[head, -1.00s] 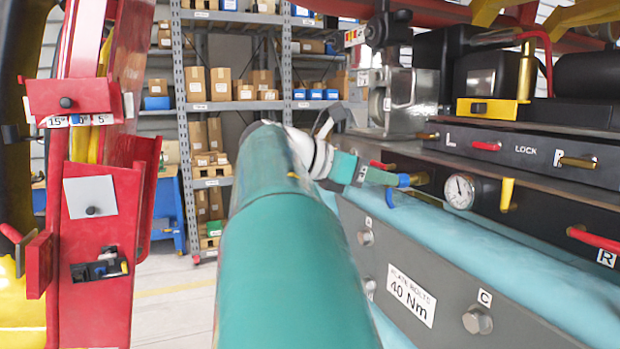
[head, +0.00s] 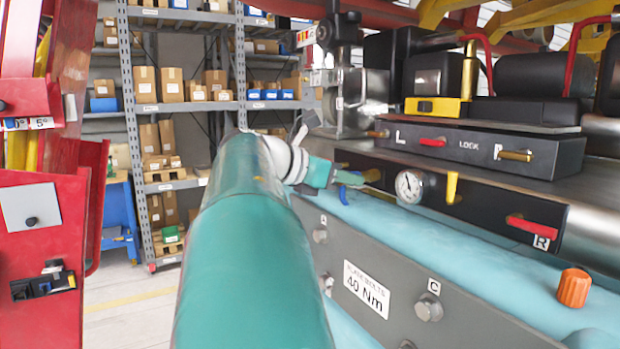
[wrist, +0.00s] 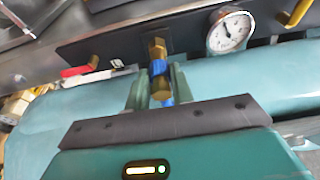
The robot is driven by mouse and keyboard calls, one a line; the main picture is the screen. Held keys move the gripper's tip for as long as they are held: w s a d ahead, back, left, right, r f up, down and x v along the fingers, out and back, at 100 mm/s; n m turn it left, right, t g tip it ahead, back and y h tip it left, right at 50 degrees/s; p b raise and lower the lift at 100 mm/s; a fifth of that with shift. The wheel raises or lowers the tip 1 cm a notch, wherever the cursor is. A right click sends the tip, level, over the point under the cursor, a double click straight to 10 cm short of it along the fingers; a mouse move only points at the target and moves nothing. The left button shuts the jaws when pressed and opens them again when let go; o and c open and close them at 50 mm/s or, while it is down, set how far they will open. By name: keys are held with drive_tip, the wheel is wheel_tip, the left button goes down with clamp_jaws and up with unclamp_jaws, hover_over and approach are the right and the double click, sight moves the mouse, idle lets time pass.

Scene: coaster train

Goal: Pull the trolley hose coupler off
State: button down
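The hose coupler is a brass fitting with a blue ring on the dark panel, and in the wrist view the coupler (wrist: 158,58) stands just left of the round gauge. In the head view its brass end (head: 372,175) shows beyond the blue part. My gripper (head: 346,178) reaches it from the left. In the wrist view the two green fingers of my gripper (wrist: 160,80) stand on either side of the blue ring. A blue piece shows between the fingers below it. I cannot tell whether the fingers touch the coupler.
The gauge (head: 409,186) and a yellow handle (head: 452,188) sit right of the coupler. A red lever (head: 532,231) is further right. A light-blue pipe (head: 440,232) and a grey bolted plate (head: 385,268) lie below. A red frame (head: 45,260) stands left.

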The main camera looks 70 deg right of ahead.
sight(340, 185)
drive_tip(key=shift+w+a, duration=0.35)
drive_tip(key=shift+a, duration=0.05)
idle(0.5)
drive_tip(key=shift+w+a, duration=1.7)
drive_tip(key=shift+a, duration=0.2)
